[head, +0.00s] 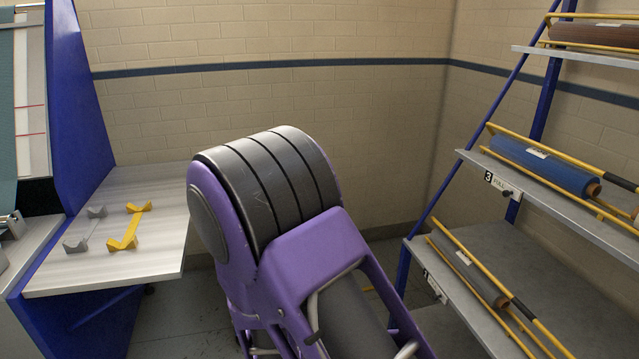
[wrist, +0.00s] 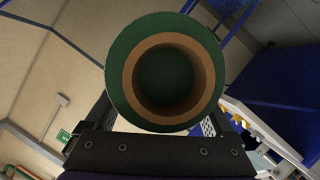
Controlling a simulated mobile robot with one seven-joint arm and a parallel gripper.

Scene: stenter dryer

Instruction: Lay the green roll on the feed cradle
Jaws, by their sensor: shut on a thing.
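The green roll (wrist: 121,55) shows end-on in the wrist view, a green outer layer around a brown core tube with a dark hollow. My gripper (wrist: 160,112) is shut on it, with a finger at each side of the roll. In the head view my purple arm hides the gripper and the green roll. Two low V-ended cradles stand side by side on the pale shelf at the left of the head view: a yellow one (head: 129,232) and a grey one (head: 85,231). Both are empty. I cannot tell which is the feed cradle.
The pale shelf (head: 150,190) juts from the blue machine frame (head: 85,100), with bare room around the cradles. At the right, a blue-posted rack bears a blue roll (head: 545,166), a grey roll (head: 470,275) and a brown roll (head: 595,36) between yellow rails.

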